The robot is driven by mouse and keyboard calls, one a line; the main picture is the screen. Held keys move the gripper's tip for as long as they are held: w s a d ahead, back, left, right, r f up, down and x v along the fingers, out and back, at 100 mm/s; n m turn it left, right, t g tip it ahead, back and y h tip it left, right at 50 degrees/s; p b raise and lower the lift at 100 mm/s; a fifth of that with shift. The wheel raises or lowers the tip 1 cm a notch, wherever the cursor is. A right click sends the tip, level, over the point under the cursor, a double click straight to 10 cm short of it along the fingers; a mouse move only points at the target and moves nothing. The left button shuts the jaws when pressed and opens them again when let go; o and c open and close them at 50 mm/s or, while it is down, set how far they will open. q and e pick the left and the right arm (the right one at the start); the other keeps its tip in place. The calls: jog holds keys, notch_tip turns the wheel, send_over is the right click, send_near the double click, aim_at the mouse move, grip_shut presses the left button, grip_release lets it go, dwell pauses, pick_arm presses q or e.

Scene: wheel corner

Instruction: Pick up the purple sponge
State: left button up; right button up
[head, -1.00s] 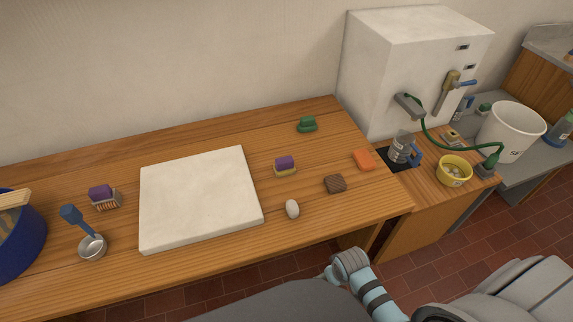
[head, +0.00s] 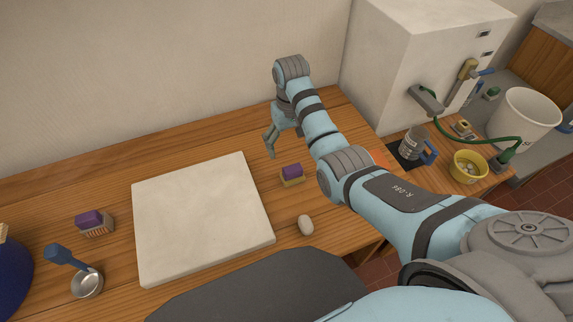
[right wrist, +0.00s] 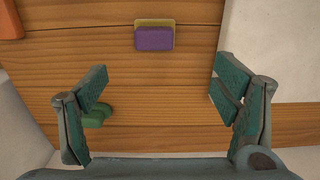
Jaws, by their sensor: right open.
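The purple sponge (head: 292,172), purple on top with a yellow layer below, lies on the wooden table just right of the white board. It also shows in the right wrist view (right wrist: 154,38), near the top and roughly centred between the fingers. My right gripper (head: 270,148) hangs above the table, behind and slightly left of the sponge in the head view. In the right wrist view its fingers (right wrist: 160,78) are spread apart with nothing between them, and the sponge lies beyond the tips. My left gripper is not in view.
The white board (head: 200,215) lies left of the sponge, and a pale egg-shaped stone (head: 306,224) lies in front. A green object (right wrist: 97,117) is partly behind a finger. A purple-backed brush (head: 93,222) and metal ladle (head: 86,285) are at left. An orange block (head: 380,157) is partly hidden.

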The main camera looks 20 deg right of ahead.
aim_at(293, 168)
jog(key=f, duration=0.2)
jog(key=f+b, duration=0.1)
jog(key=f, duration=0.2)
jog(key=s+f+b, duration=0.1)
jog(key=f, duration=0.1)
jog(key=shift+f, duration=0.35)
jog(key=f+b, duration=0.1)
jog(key=f, duration=0.1)
jog(key=f+b, duration=0.1)
jog(key=f, duration=0.1)
jog(key=d+f+b, duration=0.1)
jog(key=f, duration=0.1)
jog(key=shift+w, duration=0.3)
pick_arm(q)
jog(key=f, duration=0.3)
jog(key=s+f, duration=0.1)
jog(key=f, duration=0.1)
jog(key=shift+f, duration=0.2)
pick_arm(e)
jog(key=shift+r, duration=0.15)
jog(key=shift+c, duration=0.2)
jog(key=c, duration=1.2)
jog(key=shift+r, duration=0.15)
